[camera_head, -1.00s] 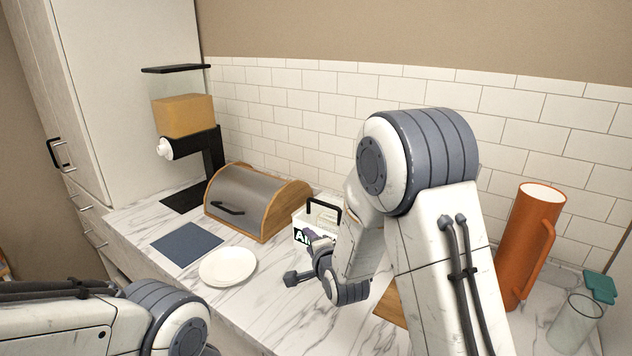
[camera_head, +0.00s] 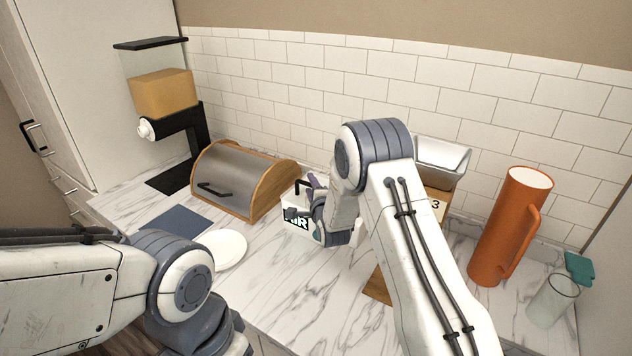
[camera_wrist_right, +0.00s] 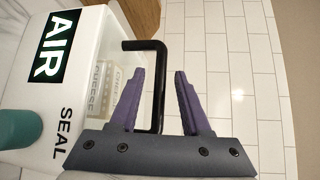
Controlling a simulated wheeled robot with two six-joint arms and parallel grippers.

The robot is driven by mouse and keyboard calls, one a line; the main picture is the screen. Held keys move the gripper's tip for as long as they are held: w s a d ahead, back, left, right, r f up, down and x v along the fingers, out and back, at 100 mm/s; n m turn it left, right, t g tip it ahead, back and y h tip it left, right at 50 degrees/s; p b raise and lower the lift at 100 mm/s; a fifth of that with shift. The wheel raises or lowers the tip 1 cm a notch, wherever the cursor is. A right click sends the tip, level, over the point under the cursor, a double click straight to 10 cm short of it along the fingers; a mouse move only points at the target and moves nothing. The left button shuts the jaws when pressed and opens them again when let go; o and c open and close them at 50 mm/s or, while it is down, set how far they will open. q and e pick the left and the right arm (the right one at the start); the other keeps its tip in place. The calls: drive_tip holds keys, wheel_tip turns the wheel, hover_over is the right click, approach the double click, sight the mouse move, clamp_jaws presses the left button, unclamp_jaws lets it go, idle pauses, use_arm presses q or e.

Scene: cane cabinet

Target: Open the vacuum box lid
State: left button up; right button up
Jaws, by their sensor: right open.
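The vacuum box (camera_head: 289,200) is a white box with an "AIR" label, on the counter to the right of the bread box. It fills the upper left of the right wrist view (camera_wrist_right: 85,95), with "AIR SEAL" on its side and a clear part showing contents. A black bar handle (camera_wrist_right: 157,75) rises from its lid. My right gripper (camera_wrist_right: 160,72) is open, its two purple fingers on either side of the handle bar in that picture. I cannot tell whether they touch it. In the head view my right gripper (camera_head: 312,181) is partly hidden by its wrist. My left gripper is out of view.
The wooden bread box (camera_head: 240,180) stands left of the vacuum box, with a white plate (camera_head: 226,248) and blue mat (camera_head: 177,226) in front. A metal tin (camera_head: 440,158), orange pitcher (camera_head: 505,225) and glass jar (camera_head: 553,300) stand to the right. The tiled wall is behind.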

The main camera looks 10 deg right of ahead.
drive_tip(key=shift+w, duration=0.3)
drive_tip(key=shift+d, duration=0.1)
clamp_jaws()
drive_tip(key=shift+f, duration=0.1)
idle(1.0)
